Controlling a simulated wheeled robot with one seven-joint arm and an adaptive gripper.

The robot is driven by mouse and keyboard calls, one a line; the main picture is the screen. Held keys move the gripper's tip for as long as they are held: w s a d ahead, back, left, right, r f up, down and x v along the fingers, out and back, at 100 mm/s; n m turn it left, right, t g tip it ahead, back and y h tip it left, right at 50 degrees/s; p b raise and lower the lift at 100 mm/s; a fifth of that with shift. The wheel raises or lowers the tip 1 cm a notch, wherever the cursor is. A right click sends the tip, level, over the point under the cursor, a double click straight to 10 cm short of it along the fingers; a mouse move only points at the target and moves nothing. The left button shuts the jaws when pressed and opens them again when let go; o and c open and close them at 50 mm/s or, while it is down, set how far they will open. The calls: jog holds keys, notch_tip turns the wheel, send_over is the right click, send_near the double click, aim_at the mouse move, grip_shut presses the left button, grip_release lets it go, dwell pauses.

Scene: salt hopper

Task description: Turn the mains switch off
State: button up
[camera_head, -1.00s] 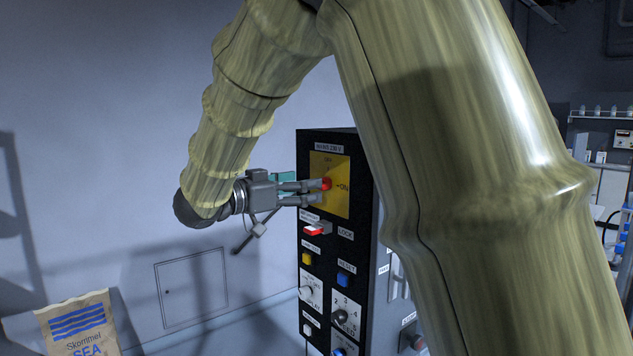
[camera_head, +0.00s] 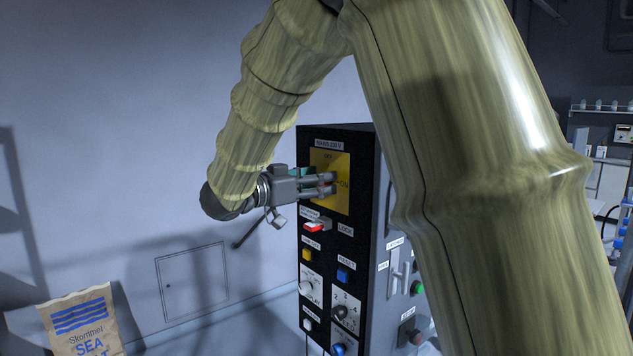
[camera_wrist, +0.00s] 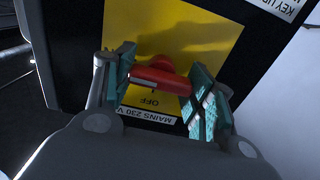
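The mains switch is a red rotary handle (camera_wrist: 160,80) on a yellow plate (camera_head: 341,199) at the top of the black control panel. The plate is lettered OFF above and ON at the right in the head view. In the wrist view, upside down, the handle lies crosswise, and the OFF lettering is below it. My gripper (camera_head: 328,184) is at the plate with its fingers apart. Its teal pads stand at the handle's two ends in the wrist view (camera_wrist: 168,88); I cannot tell whether they press on it. In the head view the fingers mostly hide the handle.
Below the plate are a red key switch (camera_head: 315,226), a yellow button (camera_head: 307,254), a blue button (camera_head: 343,276) and several knobs. A lever (camera_head: 395,274) is on the panel's right side. A salt bag (camera_head: 82,325) stands at lower left.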

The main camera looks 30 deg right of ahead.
jog(key=shift+r+n+p, duration=0.15)
jog(key=shift+n+p, duration=0.15)
jog(key=shift+p, duration=0.4)
jog(key=n+p, duration=0.1)
jog(key=p, duration=0.1)
jog(key=n+p, duration=0.1)
jog(key=p, duration=0.1)
jog(key=shift+r, duration=0.25)
jog(key=n+p, duration=0.4)
jog(key=p, duration=0.4)
jog(key=shift+w, duration=0.1)
jog(key=n+p, duration=0.3)
jog(key=p, duration=0.2)
jog(key=shift+f+n+p, duration=0.15)
jog(key=shift+n+p, duration=0.15)
jog(key=shift+n, duration=0.1)
jog(key=n+p, duration=0.2)
jog(key=n, duration=0.1)
jog(key=shift+f+p, duration=0.25)
jog(key=shift+p, duration=0.05)
jog(key=shift+f+n, duration=0.15)
jog(key=shift+n, duration=2.15)
